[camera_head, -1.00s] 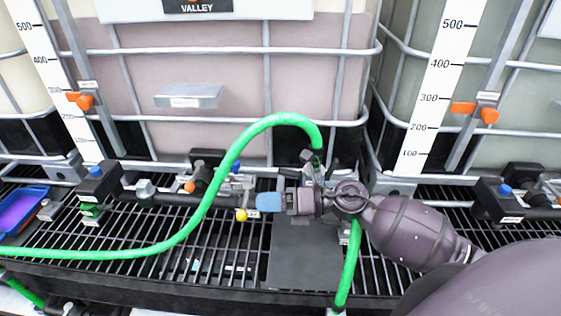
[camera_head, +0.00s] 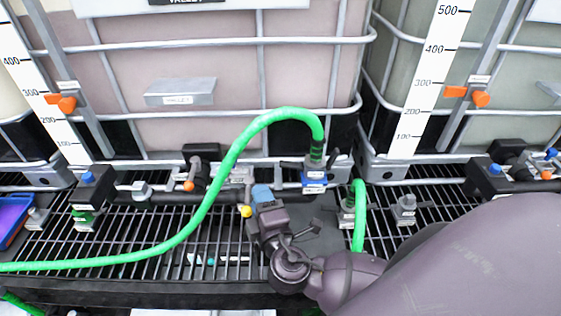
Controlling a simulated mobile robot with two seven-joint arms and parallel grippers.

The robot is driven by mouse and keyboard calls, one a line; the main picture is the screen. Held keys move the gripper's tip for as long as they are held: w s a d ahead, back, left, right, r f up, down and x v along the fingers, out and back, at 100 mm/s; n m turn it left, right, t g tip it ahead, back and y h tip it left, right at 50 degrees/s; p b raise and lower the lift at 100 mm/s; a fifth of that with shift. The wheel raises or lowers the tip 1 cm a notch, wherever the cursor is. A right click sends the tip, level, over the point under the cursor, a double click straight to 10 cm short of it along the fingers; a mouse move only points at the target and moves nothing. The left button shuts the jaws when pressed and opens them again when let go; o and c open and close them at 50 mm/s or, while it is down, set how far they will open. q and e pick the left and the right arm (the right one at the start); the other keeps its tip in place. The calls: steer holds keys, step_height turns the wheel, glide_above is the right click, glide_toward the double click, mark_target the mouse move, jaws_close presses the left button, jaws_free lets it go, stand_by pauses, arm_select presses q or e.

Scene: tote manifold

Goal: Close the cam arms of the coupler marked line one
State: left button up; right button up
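A green hose (camera_head: 238,150) arches over and ends in a grey coupler (camera_head: 314,178) with a blue band and a small label in front of the middle tote. Dark arms stick out to both sides of this coupler. A second coupler (camera_head: 347,208) stands to its right beside a green hose that runs down. The labels are too small to read, so I cannot tell which is line one. My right gripper (camera_head: 262,193) has blue fingertips and points away from me, left of the blue-banded coupler and apart from it. Its finger gap is not clear. My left gripper is out of view.
A dark manifold pipe (camera_head: 160,197) with valves runs along the black grating (camera_head: 130,240). A grey fitting (camera_head: 404,208) stands at the right. Caged totes (camera_head: 210,65) stand behind. My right arm covers the lower right.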

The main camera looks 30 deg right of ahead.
mark_target(283, 167)
steer(key=s+d+m+g+h, duration=0.2)
steer(key=d+m+g+h, duration=0.1)
steer(key=d+m+h, duration=0.2)
steer(key=p+x, duration=0.2)
steer(key=x, duration=0.9)
steer(key=shift+f, duration=0.1)
jaws_close()
